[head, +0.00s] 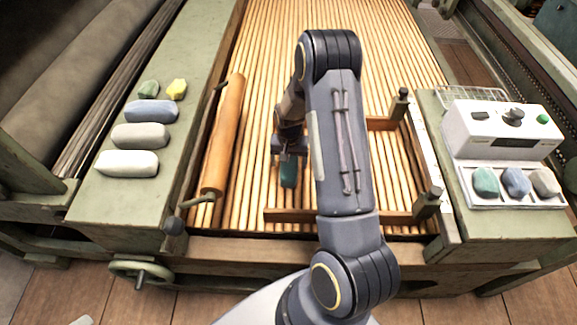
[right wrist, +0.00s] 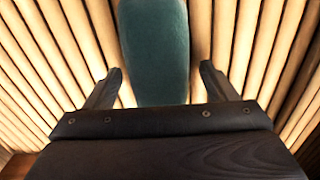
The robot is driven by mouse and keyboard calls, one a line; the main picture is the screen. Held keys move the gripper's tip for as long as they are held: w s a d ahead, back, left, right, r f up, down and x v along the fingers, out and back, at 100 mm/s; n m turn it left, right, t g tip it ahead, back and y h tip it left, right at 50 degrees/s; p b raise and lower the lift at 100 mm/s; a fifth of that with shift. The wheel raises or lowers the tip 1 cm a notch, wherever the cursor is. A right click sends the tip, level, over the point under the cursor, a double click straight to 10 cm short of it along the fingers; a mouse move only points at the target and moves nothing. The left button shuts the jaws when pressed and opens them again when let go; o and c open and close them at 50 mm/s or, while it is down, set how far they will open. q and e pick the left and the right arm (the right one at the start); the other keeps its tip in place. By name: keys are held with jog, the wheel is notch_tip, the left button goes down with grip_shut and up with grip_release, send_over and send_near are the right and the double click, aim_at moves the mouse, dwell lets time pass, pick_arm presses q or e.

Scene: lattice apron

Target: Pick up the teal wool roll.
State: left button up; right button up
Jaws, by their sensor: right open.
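The teal wool roll (head: 288,174) lies on the wooden slats in the head view, partly hidden by my right gripper above it. In the right wrist view the teal roll (right wrist: 155,50) runs up from the gripper body, between the two fingers and out of the top edge. My right gripper (right wrist: 159,80) is open, with one finger on each side of the roll and a gap on both sides. In the head view my right gripper (head: 290,150) is small and dark, and my right arm covers part of the slats. My left gripper is not in view.
A wooden roller (head: 224,135) lies left of the roll. A wooden frame (head: 390,216) stands to the right, partly behind my arm. Several wool rolls lie on the left green ledge (head: 92,210). A white scale (head: 503,130) and a tray (head: 513,202) with three rolls stand at right.

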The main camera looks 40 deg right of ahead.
jog(key=shift+f, duration=0.8)
jog(key=shift+c, duration=0.5)
jog(key=c, duration=1)
jog(key=shift+o, duration=0.2)
jog(key=shift+r, duration=0.1)
